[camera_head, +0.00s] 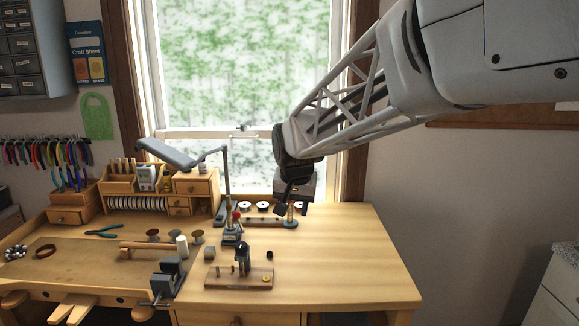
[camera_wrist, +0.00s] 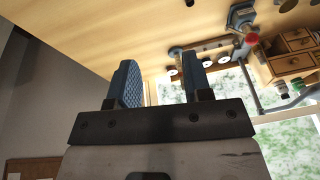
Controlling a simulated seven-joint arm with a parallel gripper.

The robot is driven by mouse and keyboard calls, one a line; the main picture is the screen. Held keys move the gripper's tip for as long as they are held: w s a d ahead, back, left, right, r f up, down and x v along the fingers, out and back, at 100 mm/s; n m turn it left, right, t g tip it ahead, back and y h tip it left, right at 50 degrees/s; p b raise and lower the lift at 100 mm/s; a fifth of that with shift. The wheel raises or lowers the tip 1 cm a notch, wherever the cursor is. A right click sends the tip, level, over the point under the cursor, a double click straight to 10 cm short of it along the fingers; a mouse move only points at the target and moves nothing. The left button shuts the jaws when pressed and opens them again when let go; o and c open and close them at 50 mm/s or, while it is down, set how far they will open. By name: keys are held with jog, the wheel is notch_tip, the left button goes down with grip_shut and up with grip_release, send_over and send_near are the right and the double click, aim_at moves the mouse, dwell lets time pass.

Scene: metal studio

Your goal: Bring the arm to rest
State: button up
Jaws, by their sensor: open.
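My gripper (camera_head: 292,209) is at the end of my arm, which reaches in from the upper right in the head view. It points down over the back right part of the wooden workbench (camera_head: 350,255). In the wrist view my gripper (camera_wrist: 158,72) shows two separated fingers with nothing between them. The gripper is open and empty. In the head view its fingers overlap a small rack with a brass-coloured post (camera_head: 290,215); I cannot tell the exact gap between them.
A wooden base with a dark upright tool (camera_head: 243,260) stands at the bench front. A small vise (camera_head: 168,279) is at its left. A grey lamp (camera_head: 180,153) arches over a wooden organizer (camera_head: 196,184). The bench's right side is clear. A window (camera_head: 240,70) is behind.

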jog(key=s+d+f, duration=0.2)
jog(key=s+d, duration=0.4)
jog(key=s, duration=0.5)
jog(key=s+d+f, duration=0.1)
jog(key=s+d, duration=0.4)
jog(key=s, duration=0.6)
jog(key=s+d+f+n, duration=0.1)
jog(key=s+d+f, duration=0.1)
jog(key=s+d, duration=0.4)
jog(key=s, duration=0.5)
jog(key=shift+s+d+f+g+h, duration=0.15)
jog(key=shift+d+f+g+h, duration=0.15)
jog(key=shift+f+g+h, duration=0.1)
